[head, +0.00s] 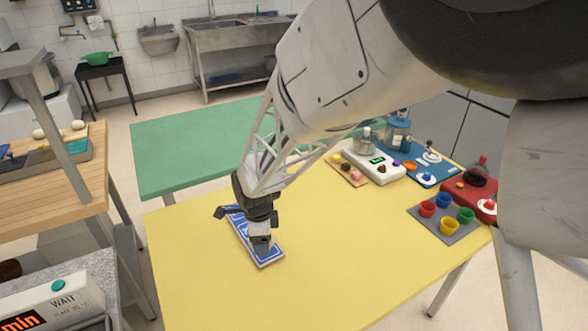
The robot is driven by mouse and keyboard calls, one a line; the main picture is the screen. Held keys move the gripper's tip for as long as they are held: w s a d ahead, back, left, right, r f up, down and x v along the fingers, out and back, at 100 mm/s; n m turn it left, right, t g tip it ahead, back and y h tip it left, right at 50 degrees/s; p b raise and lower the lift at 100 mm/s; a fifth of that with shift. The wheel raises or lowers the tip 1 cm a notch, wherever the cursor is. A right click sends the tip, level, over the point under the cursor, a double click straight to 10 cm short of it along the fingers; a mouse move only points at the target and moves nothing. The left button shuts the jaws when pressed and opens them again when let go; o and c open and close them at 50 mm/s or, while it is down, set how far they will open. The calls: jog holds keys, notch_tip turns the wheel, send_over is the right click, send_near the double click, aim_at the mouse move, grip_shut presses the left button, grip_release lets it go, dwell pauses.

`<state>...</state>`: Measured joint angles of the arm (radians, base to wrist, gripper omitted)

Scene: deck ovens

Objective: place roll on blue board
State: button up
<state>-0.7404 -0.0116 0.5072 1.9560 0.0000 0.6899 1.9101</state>
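A small blue board with white markings and a pale edge (272,259) lies flat on the yellow table (340,262). My gripper (261,243) points down directly over the board and hides its middle. The fingers are small and dark here, so I cannot tell whether they are open or shut, or whether a roll is between them. Small round pale pieces that may be rolls (78,125) sit on the wooden table at the left. Another blue board-like panel (425,178) with a white fitting lies at the table's right side.
A grey mat with coloured cups (446,216), a red device (466,195), a white scale-like device (378,163) and a small board of coloured pieces (346,169) line the table's right side. A green table (180,145) stands behind. The yellow table's front is clear.

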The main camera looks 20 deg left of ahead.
jog(key=w+a, duration=0.4)
jog(key=w, duration=0.1)
jog(key=w+a+f, duration=0.1)
jog(key=w+a, duration=0.2)
dwell(0.4)
jog(key=shift+f, duration=1.75)
jog(key=shift+f, duration=0.1)
jog(key=o, duration=0.9)
notch_tip(320, 180, up, 12)
